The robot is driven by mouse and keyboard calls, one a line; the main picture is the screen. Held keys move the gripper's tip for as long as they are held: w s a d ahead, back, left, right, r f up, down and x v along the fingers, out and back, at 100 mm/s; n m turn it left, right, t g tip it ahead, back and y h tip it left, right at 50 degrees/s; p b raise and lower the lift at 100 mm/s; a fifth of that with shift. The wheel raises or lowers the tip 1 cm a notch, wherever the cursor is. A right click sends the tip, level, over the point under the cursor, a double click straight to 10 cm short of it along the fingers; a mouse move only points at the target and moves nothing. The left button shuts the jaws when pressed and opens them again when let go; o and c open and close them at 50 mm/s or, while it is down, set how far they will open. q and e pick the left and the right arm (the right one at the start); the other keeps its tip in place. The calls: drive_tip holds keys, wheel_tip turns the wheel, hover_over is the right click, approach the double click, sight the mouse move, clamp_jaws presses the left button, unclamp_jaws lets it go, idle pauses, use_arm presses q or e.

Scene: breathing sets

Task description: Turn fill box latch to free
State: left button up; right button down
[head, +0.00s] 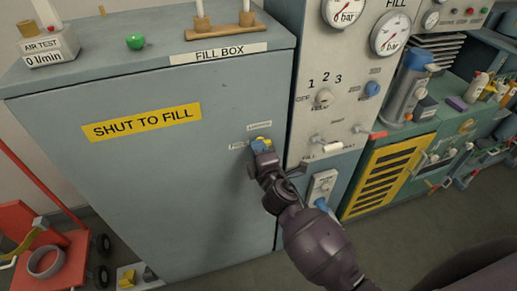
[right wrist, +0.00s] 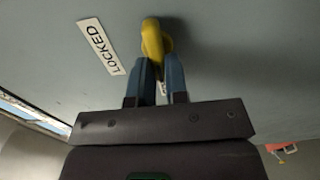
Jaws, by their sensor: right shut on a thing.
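The fill box (head: 150,170) is a large grey-blue cabinet with a yellow "SHUT TO FILL" label on its front. Its latch (head: 262,140) is a yellow handle near the right edge of the front, with small labels beside it. In the right wrist view the yellow latch (right wrist: 153,42) stands out from the grey face beside a "LOCKED" label (right wrist: 101,46). My right gripper (head: 261,146) is at the latch; its blue fingers (right wrist: 159,78) are shut on it and hide part of it. My left gripper is not in view.
A panel (head: 335,100) with gauges, knobs and a lever stands right of the fill box. A green-and-yellow unit (head: 385,175) is farther right. A red trolley (head: 60,245) stands at the lower left. The box top holds an air test device (head: 48,47) and a green knob (head: 135,41).

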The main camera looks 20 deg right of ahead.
drive_tip(key=c, duration=1.1)
unclamp_jaws()
drive_tip(key=s, duration=1)
drive_tip(key=shift+s+d+b, duration=0.15)
drive_tip(key=shift+s+b, duration=0.2)
drive_tip(key=shift+s, duration=0.05)
drive_tip(key=s+d+f+m+g, duration=0.2)
drive_tip(key=s+d+f+m, duration=0.2)
drive_tip(key=s+f+m, duration=0.1)
drive_tip(key=s+d+f+m+g, duration=0.2)
drive_tip(key=s+d+f+m, duration=0.2)
drive_tip(key=s+f+m, duration=0.1)
drive_tip(key=s+d+f+m+g, duration=0.2)
drive_tip(key=s+d+f+m, duration=0.2)
drive_tip(key=m, duration=0.3)
drive_tip(key=shift+s+f+m+h, duration=0.3)
drive_tip(key=shift+s+f+h, duration=0.1)
drive_tip(key=shift+s+f, duration=0.35)
